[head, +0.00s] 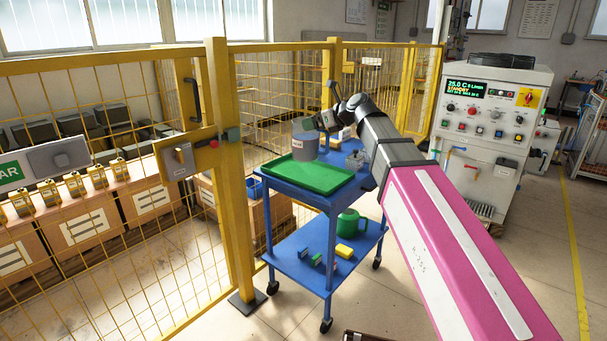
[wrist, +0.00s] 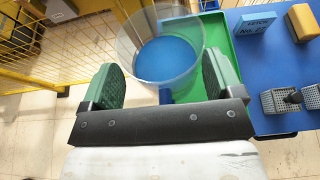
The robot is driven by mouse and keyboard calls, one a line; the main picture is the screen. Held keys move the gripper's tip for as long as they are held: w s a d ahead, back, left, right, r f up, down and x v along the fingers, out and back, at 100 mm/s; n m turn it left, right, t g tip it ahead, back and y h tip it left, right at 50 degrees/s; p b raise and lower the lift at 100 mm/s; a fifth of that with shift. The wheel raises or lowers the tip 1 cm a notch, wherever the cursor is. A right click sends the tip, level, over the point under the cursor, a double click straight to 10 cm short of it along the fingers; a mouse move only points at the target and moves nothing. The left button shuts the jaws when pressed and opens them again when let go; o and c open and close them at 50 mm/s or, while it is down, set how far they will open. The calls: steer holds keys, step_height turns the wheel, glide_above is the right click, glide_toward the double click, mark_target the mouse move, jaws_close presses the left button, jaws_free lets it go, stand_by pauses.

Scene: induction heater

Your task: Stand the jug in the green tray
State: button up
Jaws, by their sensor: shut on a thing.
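My gripper (wrist: 160,72) is shut on the jug, with a green finger on each side. I cannot tell whether the jug's base touches the tray.
Metal fixtures (wrist: 288,99), a labelled blue block (wrist: 256,24) and a tan block (wrist: 303,22) sit right of the tray. A green can (head: 350,223) is on the cart's lower shelf. A yellow mesh fence (head: 217,150) stands close left; the heater cabinet (head: 490,130) is at right.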

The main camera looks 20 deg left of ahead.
mark_target(295, 120)
steer(key=a, duration=0.7)
steer(key=shift+s+a+r, duration=0.1)
steer(key=shift+s+a, duration=0.1)
steer(key=w+d+f, duration=0.5)
steer(key=w+f, duration=0.2)
steer(key=w, duration=0.3)
steer(key=shift+f, duration=1.95)
steer(key=o, duration=1.8)
steer(key=shift+f, duration=0.15)
